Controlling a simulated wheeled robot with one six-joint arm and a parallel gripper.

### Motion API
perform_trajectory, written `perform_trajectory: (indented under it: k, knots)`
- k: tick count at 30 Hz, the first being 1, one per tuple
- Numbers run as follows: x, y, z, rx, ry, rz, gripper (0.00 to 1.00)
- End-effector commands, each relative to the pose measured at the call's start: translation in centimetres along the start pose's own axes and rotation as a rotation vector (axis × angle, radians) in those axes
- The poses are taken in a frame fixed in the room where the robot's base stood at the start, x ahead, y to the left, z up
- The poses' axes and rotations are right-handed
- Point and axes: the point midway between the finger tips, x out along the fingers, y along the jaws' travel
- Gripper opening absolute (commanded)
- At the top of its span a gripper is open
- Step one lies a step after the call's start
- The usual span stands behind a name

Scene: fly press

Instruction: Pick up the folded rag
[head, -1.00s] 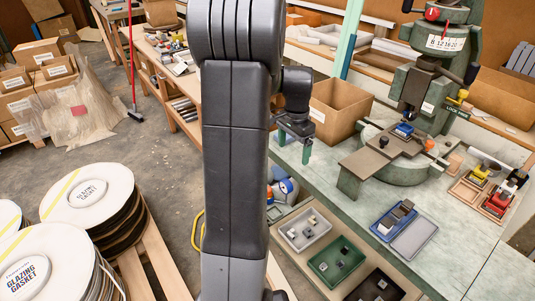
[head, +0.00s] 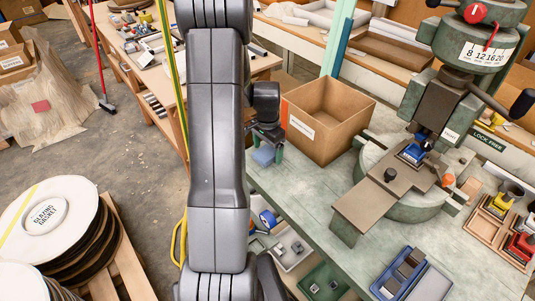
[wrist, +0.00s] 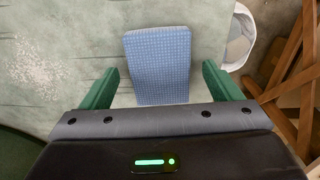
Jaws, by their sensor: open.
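The folded rag (wrist: 157,50) is a blue checked rectangle lying flat on the worn grey-green bench top (wrist: 60,60) in the wrist view. In the head view a small blue patch of the rag (head: 263,155) shows at the bench's left end, under my gripper (head: 266,145). In the wrist view my gripper (wrist: 161,82) is open, with one green finger on each side of the rag's near end. Both fingers are apart from the rag and nothing is held. The height of the fingertips above the bench is hard to tell.
An open cardboard box (head: 326,125) stands right of my gripper. The fly press (head: 430,130) is farther right. Below, a blue tray (head: 412,275) and parts trays (head: 290,248) sit near the front. A whitish round container (wrist: 240,40) is beyond the bench edge.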

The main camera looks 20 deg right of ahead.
Motion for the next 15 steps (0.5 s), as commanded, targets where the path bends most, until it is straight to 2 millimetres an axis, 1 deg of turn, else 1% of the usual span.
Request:
perform_trajectory:
  k: [7,11,12,14,15]
  knots:
    - [0.16,0.01,-0.01,0.0,0.0,0.0,0.85]
    - [0.15,0.01,-0.01,0.0,0.0,0.0,0.59]
    - [0.14,0.01,-0.02,0.0,0.0,0.0,0.51]
    - [0.14,0.01,-0.02,0.0,0.0,0.0,0.39]
    - [0.14,0.01,-0.02,0.0,0.0,0.0,0.36]
